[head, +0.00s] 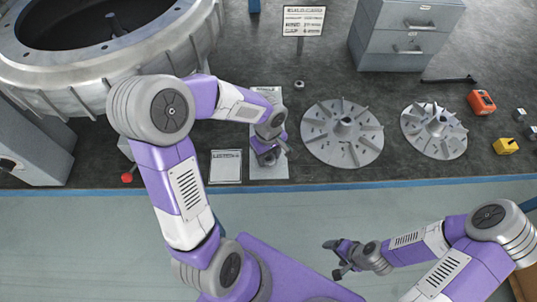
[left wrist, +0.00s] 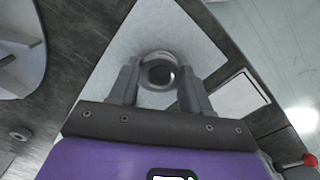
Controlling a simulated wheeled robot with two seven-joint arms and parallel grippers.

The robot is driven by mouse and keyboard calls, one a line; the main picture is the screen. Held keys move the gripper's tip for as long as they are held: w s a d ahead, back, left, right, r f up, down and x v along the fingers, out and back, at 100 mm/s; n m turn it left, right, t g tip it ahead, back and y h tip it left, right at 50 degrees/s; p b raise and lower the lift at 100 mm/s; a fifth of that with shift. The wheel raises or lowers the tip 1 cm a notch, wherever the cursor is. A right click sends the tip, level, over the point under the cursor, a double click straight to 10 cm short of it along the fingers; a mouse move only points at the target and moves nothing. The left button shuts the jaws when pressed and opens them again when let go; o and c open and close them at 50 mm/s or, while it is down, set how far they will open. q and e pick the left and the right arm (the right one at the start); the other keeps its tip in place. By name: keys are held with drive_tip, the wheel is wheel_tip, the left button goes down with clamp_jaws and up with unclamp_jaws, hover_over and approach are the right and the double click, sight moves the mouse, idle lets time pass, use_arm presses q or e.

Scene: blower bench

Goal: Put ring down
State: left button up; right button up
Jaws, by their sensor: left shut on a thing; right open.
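A grey metal ring (left wrist: 158,57) sits between the two fingers of my left gripper (left wrist: 160,75), which is shut on it. Its round dark opening faces the left wrist camera. In the head view my left gripper (head: 269,157) is over the lower part of a pale sheet (head: 262,172) near the bench's front edge. The sheet also shows behind the ring in the left wrist view (left wrist: 185,28). I cannot tell whether the ring touches the sheet. My right gripper (head: 336,258) is open and empty, off the front of the bench.
Two finned discs (head: 342,133) (head: 434,131) lie right of the sheet. A small round part (head: 299,85) lies behind them. A printed card (head: 226,166) lies just left of the sheet. A large round housing (head: 110,60) fills the back left. A drawer cabinet (head: 404,35) stands behind.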

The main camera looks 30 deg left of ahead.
use_arm(q)
drive_tip(key=shift+f, duration=0.25)
drive_tip(key=o, duration=1.3)
drive_tip(key=shift+c, duration=0.2)
drive_tip(key=shift+r+p, duration=0.4)
drive_tip(key=shift+r, duration=0.1)
wheel_tip(320, 180, up, 12)
drive_tip(key=p, duration=0.4)
drive_tip(key=shift+f, duration=0.15)
